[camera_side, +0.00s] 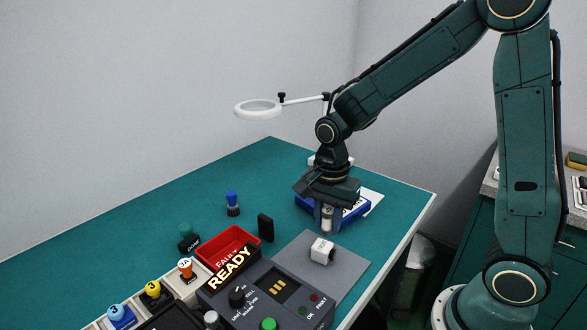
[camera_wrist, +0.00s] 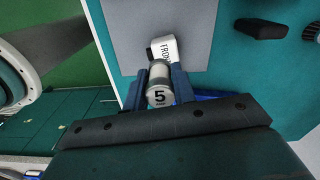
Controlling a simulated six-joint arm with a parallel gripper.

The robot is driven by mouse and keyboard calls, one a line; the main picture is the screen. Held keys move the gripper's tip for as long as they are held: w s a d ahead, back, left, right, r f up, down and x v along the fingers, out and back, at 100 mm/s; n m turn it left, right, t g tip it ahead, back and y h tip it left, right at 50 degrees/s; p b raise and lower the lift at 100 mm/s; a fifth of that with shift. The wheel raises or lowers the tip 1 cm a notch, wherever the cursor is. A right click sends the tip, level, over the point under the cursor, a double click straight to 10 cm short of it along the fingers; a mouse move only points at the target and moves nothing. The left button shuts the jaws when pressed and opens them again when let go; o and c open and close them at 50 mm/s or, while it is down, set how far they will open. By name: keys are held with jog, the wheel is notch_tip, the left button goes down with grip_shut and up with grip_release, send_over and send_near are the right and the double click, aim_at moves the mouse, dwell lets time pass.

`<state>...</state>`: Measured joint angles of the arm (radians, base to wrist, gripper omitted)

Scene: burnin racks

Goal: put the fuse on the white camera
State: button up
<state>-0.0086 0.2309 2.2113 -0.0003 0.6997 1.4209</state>
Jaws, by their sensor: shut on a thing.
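The fuse, a silver-grey cylinder with a "5" on its end, is between my gripper's fingers in the wrist view (camera_wrist: 159,97); it also shows in the side view (camera_side: 327,219). My gripper (camera_side: 327,212) is shut on it and points down, above and behind the white camera. The white camera (camera_side: 322,251) is a small white block with a dark round spot on one face, sitting on the grey mat. In the wrist view the camera (camera_wrist: 164,46) shows lettering and lies just beyond the fuse, partly hidden by it. The fuse appears apart from the camera in the side view.
The grey mat (camera_side: 345,272) lies at the table's right edge. A blue tray (camera_side: 352,216) is behind my gripper. A black block (camera_side: 265,228), a red FAIL bin (camera_side: 232,242) and a READY control box (camera_side: 285,300) stand left and in front. A magnifier (camera_side: 258,108) hangs at the back.

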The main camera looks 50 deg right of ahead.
aim_at(327, 234)
jog(key=shift+f, duration=2.1)
jog(key=shift+f, duration=0.15)
jog(key=o, duration=1)
notch_tip(327, 234, up, 12)
jog(key=shift+r, duration=0.15)
